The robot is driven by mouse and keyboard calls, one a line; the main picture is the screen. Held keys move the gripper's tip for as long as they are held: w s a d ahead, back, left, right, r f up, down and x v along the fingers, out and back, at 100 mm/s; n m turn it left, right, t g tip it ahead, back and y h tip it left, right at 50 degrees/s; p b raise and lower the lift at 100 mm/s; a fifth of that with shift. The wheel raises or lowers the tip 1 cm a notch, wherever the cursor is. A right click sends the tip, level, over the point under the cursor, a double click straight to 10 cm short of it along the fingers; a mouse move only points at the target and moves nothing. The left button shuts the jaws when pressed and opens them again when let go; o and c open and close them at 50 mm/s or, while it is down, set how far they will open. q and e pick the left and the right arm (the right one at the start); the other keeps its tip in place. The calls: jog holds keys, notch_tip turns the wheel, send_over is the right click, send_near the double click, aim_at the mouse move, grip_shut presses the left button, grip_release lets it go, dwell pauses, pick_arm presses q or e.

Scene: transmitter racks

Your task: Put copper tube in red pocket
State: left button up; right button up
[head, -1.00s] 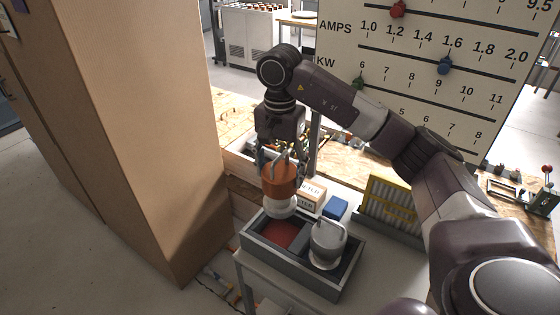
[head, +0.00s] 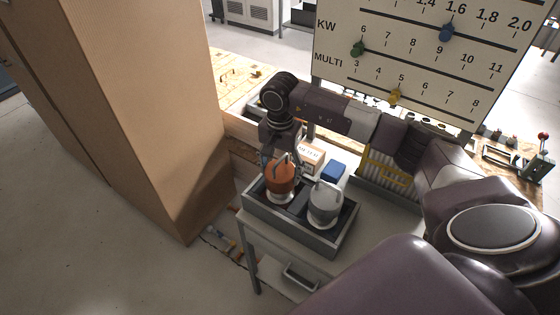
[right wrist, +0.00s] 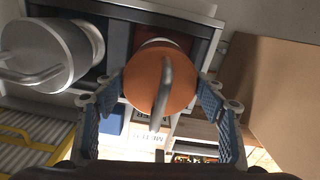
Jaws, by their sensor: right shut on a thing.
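The copper tube (head: 280,182), an orange cylinder with a grey loop handle and white base, stands about upright in the left compartment of a grey tray (head: 303,246). My right gripper (head: 284,164) is shut on it from above; its blue-padded fingers flank it in the right wrist view (right wrist: 160,84). The red pocket is mostly hidden under the tube; a dark red strip of the pocket (right wrist: 176,37) shows in the right wrist view. I cannot tell whether the base touches the floor of the pocket. My left gripper is not in view.
A grey-white tube (head: 325,203) with a handle fills the tray's right compartment. A blue box (head: 334,172) and a labelled carton (head: 311,156) stand behind the tray. A tall brown cabinet (head: 150,110) stands close on the left; a yellow-framed rack (head: 388,176) is at right.

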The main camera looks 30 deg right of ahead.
jog(key=shift+w, duration=0.1)
jog(key=o, duration=1.7)
jog(key=shift+f, duration=0.15)
jog(key=shift+c, duration=0.2)
jog(key=o, duration=0.4)
jog(key=shift+a, duration=0.1)
jog(key=shift+s, duration=0.2)
jog(key=shift+r, duration=0.2)
jog(key=shift+w+r+b, duration=0.15)
jog(key=shift+r+b, duration=0.2)
jog(key=shift+b, duration=0.05)
notch_tip(320, 180, up, 10)
jog(key=b, duration=0.3)
jog(key=shift+r, duration=0.6)
